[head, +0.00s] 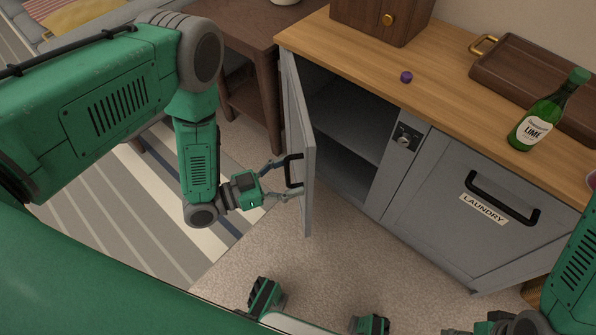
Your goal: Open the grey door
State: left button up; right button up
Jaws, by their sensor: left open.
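The grey door (307,170) of the cabinet stands swung outward, seen nearly edge-on in the head view, and the shelved inside of the cabinet (345,125) shows behind it. Its black handle (291,170) is on the door's left-facing side. My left gripper (284,178) is open at the handle, with its fingers spread close around it; I cannot tell if they touch it. My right gripper (490,326) shows only in part at the bottom right edge, and its fingers are not clear.
A grey laundry front (440,215) with a black handle is right of the opening. The wooden counter (365,65) above carries a green lime bottle (540,120), a purple cap (406,77), a brown tray (530,75) and a wooden box (375,20). A dark wooden table (245,25) stands left of the cabinet.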

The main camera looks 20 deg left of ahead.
pick_arm(q)
jog(key=a, duration=0.2)
jog(key=shift+s+a+f, duration=0.3)
jog(key=shift+s+a, duration=0.05)
jog(key=shift+s, duration=0.05)
jog(key=shift+c, duration=1.1)
jog(key=s+a+p, duration=0.2)
jog(key=s+a, duration=0.2)
jog(key=a, duration=1)
jog(key=shift+r, duration=0.2)
pick_arm(e)
jog(key=shift+a+r, duration=0.3)
jog(key=shift+r, duration=0.35)
jog(key=shift+a+r, duration=0.25)
jog(key=shift+r, duration=0.35)
pick_arm(q)
jog(key=shift+d, duration=0.1)
pick_arm(e)
jog(key=shift+d, duration=0.1)
